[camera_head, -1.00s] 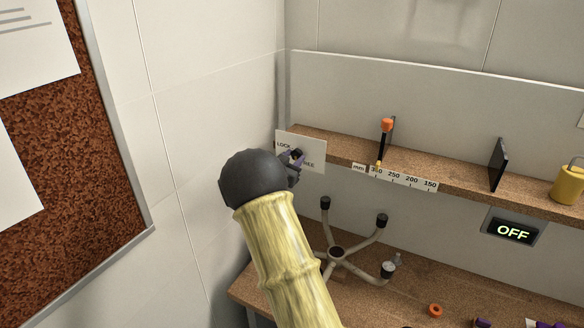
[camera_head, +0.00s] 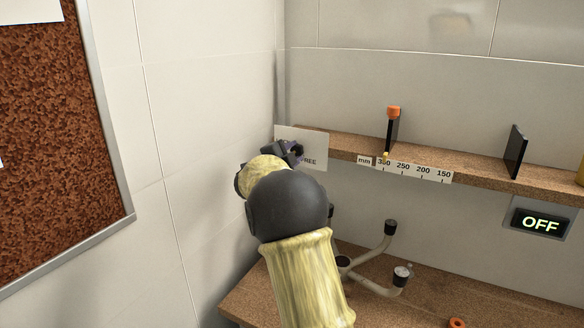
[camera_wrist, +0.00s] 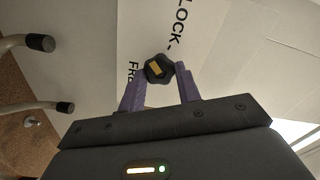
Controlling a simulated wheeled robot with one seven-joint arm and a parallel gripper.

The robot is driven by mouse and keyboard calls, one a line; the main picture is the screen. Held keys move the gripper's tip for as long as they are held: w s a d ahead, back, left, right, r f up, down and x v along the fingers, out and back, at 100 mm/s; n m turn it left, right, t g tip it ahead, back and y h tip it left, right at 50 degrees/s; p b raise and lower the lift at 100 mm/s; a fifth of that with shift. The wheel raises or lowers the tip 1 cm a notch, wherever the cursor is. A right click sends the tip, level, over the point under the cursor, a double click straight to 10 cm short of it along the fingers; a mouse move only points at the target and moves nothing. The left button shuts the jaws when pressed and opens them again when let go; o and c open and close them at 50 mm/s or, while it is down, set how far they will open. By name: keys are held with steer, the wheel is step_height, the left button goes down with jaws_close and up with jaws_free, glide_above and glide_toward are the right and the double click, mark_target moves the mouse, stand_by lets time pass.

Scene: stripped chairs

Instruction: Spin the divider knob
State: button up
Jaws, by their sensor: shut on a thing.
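The divider knob (camera_wrist: 159,68) is a dark lobed knob with a yellow mark, in front of a white plate (camera_wrist: 215,45) lettered LOCK and FREE. My gripper (camera_wrist: 160,72) has its two purple fingers on either side of the knob and is shut on it. In the head view, the plate (camera_head: 316,147) stands at the left end of the shelf, and my gripper (camera_head: 296,150) covers part of it and most of the knob. A black upright divider with an orange top (camera_head: 393,130) stands on the shelf, above a millimetre scale (camera_head: 413,169).
A second dark panel (camera_head: 515,151) stands farther right on the shelf (camera_head: 465,176). A display (camera_head: 539,223) reads OFF. Below, an upturned chair base (camera_head: 375,262) with dark feet sits on the bench. A tiled wall (camera_head: 190,130) is close on the left.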

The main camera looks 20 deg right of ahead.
steer(key=m+b, duration=0.3)
steer(key=f+m+b, duration=0.1)
steer(key=m+b, duration=0.2)
steer(key=shift+m+b, duration=0.3)
steer(key=shift+b, duration=0.1)
steer(key=m+b, duration=0.4)
steer(key=m, duration=0.1)
steer(key=shift+r, duration=0.15)
steer(key=o, duration=1)
steer(key=shift+r, duration=0.2)
steer(key=b+v, duration=0.2)
steer(key=v, duration=1.5)
steer(key=shift+s+a+b, duration=0.15)
steer(key=shift+s+b, duration=0.05)
steer(key=shift+b, duration=0.1)
